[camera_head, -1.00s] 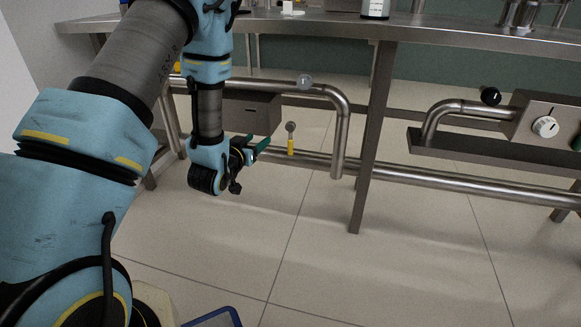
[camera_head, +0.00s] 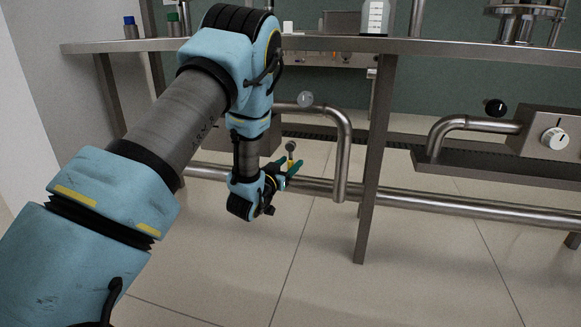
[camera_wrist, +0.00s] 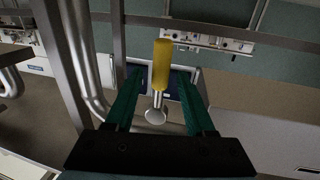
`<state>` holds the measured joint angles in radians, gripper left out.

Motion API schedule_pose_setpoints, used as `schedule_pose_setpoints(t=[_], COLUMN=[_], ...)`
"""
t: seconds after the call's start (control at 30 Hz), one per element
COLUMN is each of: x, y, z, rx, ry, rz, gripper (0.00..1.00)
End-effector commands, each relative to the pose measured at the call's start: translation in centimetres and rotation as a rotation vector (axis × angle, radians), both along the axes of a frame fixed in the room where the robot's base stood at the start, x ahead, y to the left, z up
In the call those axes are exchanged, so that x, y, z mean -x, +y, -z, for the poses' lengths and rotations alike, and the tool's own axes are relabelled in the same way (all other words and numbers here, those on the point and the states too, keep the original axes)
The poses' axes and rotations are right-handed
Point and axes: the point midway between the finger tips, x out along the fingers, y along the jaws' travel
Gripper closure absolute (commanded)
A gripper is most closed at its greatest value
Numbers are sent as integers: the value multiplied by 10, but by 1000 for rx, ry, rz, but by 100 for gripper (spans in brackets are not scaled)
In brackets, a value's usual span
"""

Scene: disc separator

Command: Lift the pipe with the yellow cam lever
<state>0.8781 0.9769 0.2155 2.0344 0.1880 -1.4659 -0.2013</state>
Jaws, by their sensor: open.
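The yellow cam lever (camera_wrist: 162,62) shows in the wrist view, with a metal stem and round end (camera_wrist: 156,115) toward my gripper. My gripper (camera_head: 288,171) is open. In the wrist view its two green fingers lie either side of the lever, with gaps visible on both sides. Depth between fingers and lever is unclear. A bent steel pipe (camera_head: 345,140) stands just right of my gripper; where the lever joins a pipe is not clear.
A steel table (camera_head: 440,46) stands above, with a leg (camera_head: 371,180) right of my gripper. A horizontal rail (camera_head: 450,208) runs low behind. A second bent pipe (camera_head: 450,125) and a box with a white dial (camera_head: 555,138) are at right. The front floor is clear.

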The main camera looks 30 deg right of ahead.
Motion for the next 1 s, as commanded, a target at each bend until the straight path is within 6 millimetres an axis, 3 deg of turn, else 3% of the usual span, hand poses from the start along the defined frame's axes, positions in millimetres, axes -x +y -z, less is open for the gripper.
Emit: schedule_pose_setpoints(t=[0.4, 0.9, 1.0], x=[-6, -5, -5], y=[-8, -8, -8], z=[-1, 0, 0], rx=[0, 0, 0], ry=[0, 0, 0], rz=[0, 0, 0], gripper=[45, 100, 100])
